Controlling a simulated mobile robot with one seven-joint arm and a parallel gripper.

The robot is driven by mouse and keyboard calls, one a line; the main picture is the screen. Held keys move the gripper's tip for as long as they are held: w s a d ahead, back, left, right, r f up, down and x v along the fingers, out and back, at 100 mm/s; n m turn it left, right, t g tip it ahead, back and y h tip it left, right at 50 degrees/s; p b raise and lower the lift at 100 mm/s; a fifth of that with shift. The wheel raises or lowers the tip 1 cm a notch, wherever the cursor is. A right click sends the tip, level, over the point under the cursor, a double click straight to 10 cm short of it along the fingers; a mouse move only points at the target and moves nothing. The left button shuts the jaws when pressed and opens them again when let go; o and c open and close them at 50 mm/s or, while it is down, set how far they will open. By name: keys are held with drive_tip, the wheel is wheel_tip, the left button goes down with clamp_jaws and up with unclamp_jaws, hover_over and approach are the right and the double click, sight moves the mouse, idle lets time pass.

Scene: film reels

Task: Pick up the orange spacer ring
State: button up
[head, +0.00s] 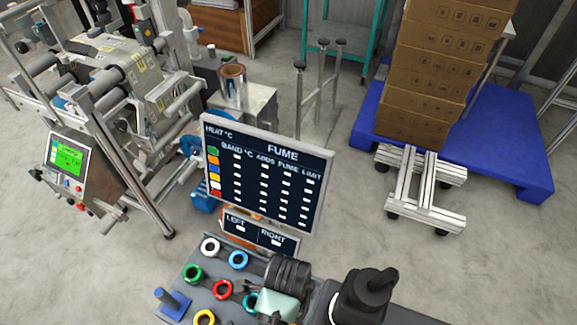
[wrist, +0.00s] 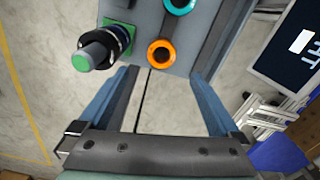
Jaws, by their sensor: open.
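The orange spacer ring (wrist: 161,54) lies flat on the grey tray (wrist: 148,18) in the wrist view, near the tray's edge, with a dark centre. My gripper (wrist: 161,74) is open and empty. Its two blue-grey fingers are spread wide, and the ring appears just beyond the fingertips, between their lines. I cannot tell the height of the fingers above the tray. In the head view I cannot make out the orange ring; my arm covers that part of the tray.
A teal ring (wrist: 180,4) lies near the orange one. A black-and-silver cylinder on a green base (wrist: 80,60) stands left of it. White (head: 210,246), blue (head: 238,259), green (head: 193,273), red (head: 223,289) and yellow (head: 204,318) rings share the tray. A sign board (head: 268,172) rises behind.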

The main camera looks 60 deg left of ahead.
wheel_tip(320, 180, down, 10)
drive_tip(key=shift+w+r+b, duration=0.1)
drive_tip(key=shift+r+b, duration=0.05)
drive_tip(key=shift+b, duration=1.1)
